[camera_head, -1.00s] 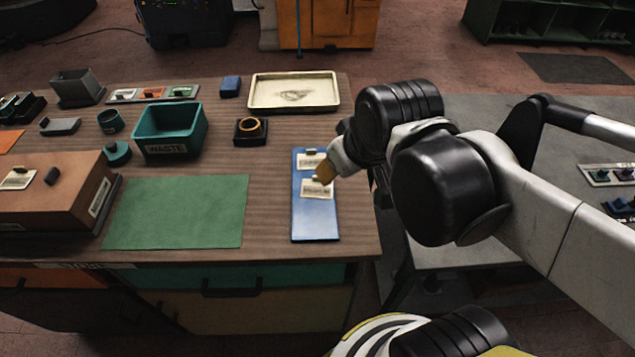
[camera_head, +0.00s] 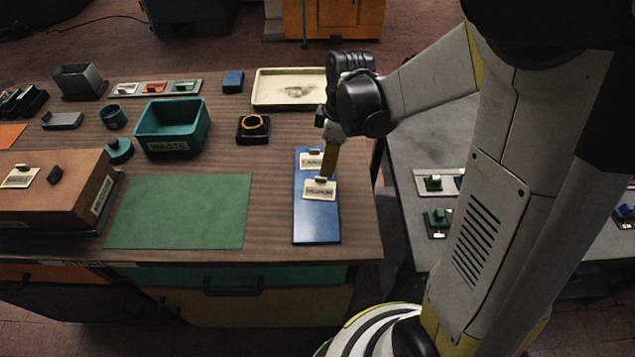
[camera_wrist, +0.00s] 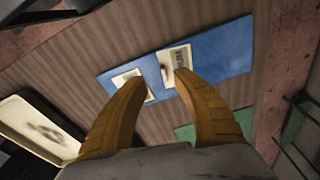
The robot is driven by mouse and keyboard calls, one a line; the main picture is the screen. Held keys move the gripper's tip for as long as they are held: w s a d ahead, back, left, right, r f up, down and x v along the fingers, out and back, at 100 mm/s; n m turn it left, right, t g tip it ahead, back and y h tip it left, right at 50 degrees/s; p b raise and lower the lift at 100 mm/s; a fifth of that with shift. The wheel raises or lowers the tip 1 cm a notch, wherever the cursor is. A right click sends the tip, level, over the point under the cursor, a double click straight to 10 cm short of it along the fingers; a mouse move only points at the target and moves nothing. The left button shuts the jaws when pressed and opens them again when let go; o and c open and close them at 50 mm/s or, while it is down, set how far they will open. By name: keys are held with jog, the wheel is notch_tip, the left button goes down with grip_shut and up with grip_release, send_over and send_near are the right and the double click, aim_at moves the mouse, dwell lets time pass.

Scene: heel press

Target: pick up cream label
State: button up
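Two cream labels with dark print and small dark grips lie on a blue board at the table's right edge. The nearer cream label (camera_head: 319,190) also shows in the wrist view (camera_wrist: 177,58). The farther cream label (camera_head: 311,161) shows there too (camera_wrist: 126,76), partly behind a finger. My gripper (camera_head: 323,177) points down at the nearer label, its tips close to that label's grip. In the wrist view its two tan fingers (camera_wrist: 159,80) are apart, with the dark grip showing between the tips. Whether they touch it I cannot tell.
The blue board (camera_head: 317,223) lies beside a green mat (camera_head: 178,212). A teal waste bin (camera_head: 172,128), a black holder with a ring (camera_head: 252,129) and a cream tray (camera_head: 262,105) stand behind. Another cream label (camera_head: 20,176) is on the brown box (camera_head: 60,208) at left.

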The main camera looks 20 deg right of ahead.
aim_at(321, 178)
jog(key=f+b, duration=0.1)
jog(key=f, duration=0.1)
jog(key=a+f, duration=0.1)
jog(key=f, duration=0.1)
jog(key=f+b, duration=0.1)
jog(key=f, duration=0.1)
jog(key=shift+w+a+b, duration=0.15)
jog(key=shift+a+b, duration=0.15)
jog(key=shift+a, duration=0.05)
jog(key=shift+r, duration=0.1)
grip_shut()
